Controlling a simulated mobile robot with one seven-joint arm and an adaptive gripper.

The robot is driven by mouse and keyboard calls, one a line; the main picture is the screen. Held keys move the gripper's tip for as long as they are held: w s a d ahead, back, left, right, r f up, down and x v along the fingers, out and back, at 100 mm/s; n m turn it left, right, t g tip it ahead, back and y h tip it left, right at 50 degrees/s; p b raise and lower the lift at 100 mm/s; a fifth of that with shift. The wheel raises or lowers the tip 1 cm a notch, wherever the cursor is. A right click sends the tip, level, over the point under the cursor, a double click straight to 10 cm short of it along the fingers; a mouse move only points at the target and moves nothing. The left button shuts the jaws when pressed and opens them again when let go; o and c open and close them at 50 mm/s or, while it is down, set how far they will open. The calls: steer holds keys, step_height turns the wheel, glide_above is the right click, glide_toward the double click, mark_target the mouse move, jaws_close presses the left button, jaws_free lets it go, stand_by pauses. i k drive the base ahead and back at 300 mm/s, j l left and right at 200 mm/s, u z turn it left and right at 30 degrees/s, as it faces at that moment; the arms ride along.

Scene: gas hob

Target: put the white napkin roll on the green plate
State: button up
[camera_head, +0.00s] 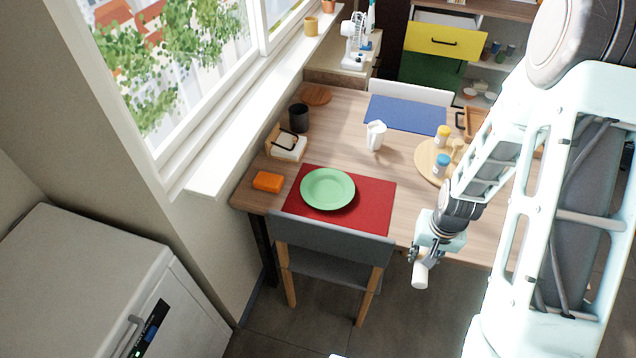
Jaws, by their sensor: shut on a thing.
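The green plate (327,189) lies on a red placemat (371,207) near the front left of the wooden table, and it is empty. My gripper (421,262) is shut on the white napkin roll (420,276), which hangs below the fingers. The gripper and roll are to the right of the plate and nearer the front, by the table's front edge. The roll is clear of the plate. The fingers are small here and partly hidden by the gripper body.
A grey chair (330,243) stands at the front edge below the placemat. An orange block (267,181), a napkin holder (289,146) and a dark cup (299,117) are at the left. A white jug (375,135) and a round board with jars (430,163) stand behind.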

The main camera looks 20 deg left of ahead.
mark_target(327, 188)
steer(key=i+j, duration=0.15)
steer(key=j, duration=0.2)
steer(key=i+j, duration=0.2)
steer(key=j, duration=0.2)
steer(key=i+j, duration=0.15)
steer(key=j, duration=0.2)
steer(key=z, duration=0.05)
